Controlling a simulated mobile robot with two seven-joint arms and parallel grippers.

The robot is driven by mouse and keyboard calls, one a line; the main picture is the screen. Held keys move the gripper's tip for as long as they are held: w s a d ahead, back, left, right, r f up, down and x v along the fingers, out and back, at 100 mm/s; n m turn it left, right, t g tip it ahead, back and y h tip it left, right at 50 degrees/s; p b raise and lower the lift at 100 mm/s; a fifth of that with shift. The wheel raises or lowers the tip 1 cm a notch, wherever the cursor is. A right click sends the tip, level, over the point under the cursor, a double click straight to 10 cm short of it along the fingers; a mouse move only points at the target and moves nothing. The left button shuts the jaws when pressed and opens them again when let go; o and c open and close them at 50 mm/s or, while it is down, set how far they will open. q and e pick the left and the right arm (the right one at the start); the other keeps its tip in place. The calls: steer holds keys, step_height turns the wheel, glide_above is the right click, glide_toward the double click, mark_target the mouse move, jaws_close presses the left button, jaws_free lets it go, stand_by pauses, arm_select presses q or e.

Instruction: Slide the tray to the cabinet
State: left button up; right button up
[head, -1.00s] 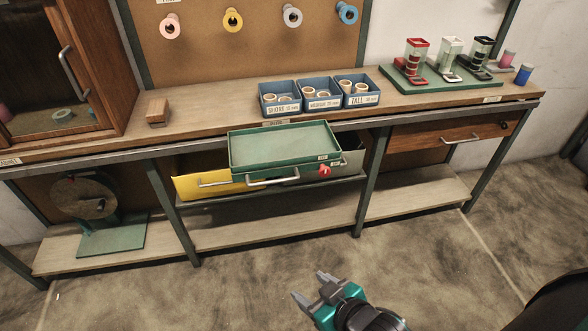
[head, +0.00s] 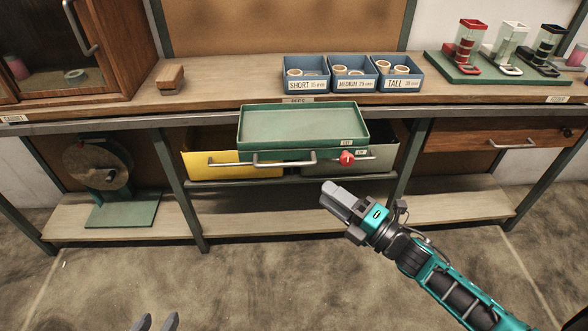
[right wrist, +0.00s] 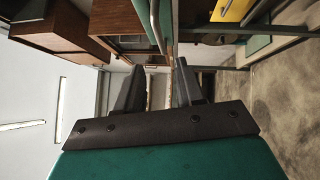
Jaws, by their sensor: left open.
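The green tray (head: 302,112) sits at the front edge of the workbench, above the shelf, with a metal bar handle (head: 285,163) and a red knob (head: 346,158) on its front. The wooden cabinet (head: 120,50) with a glass door stands at the left on the bench. My right gripper (head: 330,196) is in front of and below the tray, apart from the handle. In the right wrist view its two fingers (right wrist: 155,88) stand apart with nothing held. My left gripper (head: 156,323) shows only its open fingertips at the bottom edge.
Yellow (head: 215,166) and grey (head: 375,160) bins sit under the tray.

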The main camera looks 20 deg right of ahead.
steer(key=x, duration=1.1)
steer(key=shift+b, duration=0.45)
steer(key=shift+w+a, duration=0.1)
steer(key=shift+w, duration=0.05)
jaws_close()
